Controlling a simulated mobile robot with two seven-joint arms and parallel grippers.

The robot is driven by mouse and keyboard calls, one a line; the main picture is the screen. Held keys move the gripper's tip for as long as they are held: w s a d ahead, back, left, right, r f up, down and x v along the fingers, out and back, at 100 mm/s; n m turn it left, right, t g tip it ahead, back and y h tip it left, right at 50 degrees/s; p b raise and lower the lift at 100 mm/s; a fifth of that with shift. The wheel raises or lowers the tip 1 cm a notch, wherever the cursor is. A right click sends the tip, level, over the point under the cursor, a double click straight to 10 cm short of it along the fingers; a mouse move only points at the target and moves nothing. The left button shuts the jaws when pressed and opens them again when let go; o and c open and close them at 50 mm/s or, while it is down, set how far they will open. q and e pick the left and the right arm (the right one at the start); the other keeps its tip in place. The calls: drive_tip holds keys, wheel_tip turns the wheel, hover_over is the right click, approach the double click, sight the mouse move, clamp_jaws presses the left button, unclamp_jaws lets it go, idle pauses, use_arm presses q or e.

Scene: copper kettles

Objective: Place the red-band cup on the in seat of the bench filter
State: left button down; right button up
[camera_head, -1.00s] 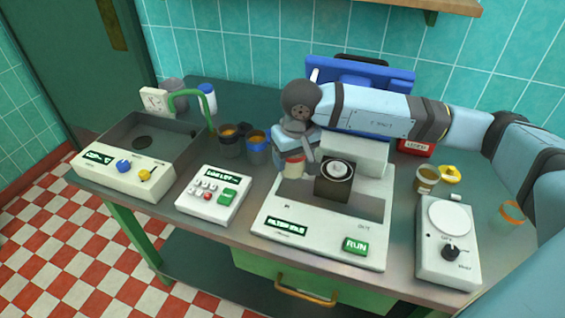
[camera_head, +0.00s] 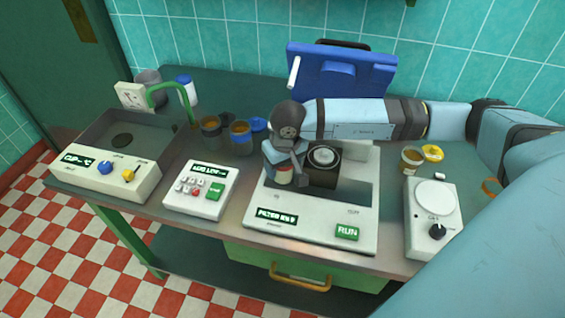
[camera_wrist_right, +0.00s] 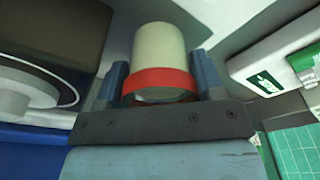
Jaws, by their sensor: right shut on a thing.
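The bench filter (camera_head: 312,230) is a white unit with a dark recess, a display and a green RUN button. A dark block with a round top (camera_head: 323,160) stands at its middle. My right gripper (camera_head: 284,168) is over the left, "in" side of the filter, left of that block. It is shut on the red-band cup (camera_head: 284,177), a pale cup. In the right wrist view the cup (camera_wrist_right: 158,55) sits between both fingers (camera_wrist_right: 160,82), its red band near the palm. The in seat is hidden under cup and gripper; I cannot tell whether they touch. My left gripper is not in view.
A keypad box (camera_head: 201,188) stands left of the filter, a sink unit (camera_head: 105,175) beyond it. Two dark mugs (camera_head: 240,138) stand behind. A dial unit (camera_head: 433,220) and an amber-filled cup (camera_head: 411,160) are at right. A blue case (camera_head: 340,75) stands at the back.

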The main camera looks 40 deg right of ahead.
drive_tip(key=shift+f, duration=0.1)
drive_tip(key=o, duration=0.7)
drive_tip(key=shift+o, duration=0.2)
drive_tip(key=shift+r, duration=0.35)
wheel_tip(320, 180, up, 12)
drive_tip(key=s, duration=0.1)
drive_tip(key=shift+s+f+b, duration=0.2)
drive_tip(key=shift+s+b, duration=0.15)
drive_tip(key=shift+a, duration=0.1)
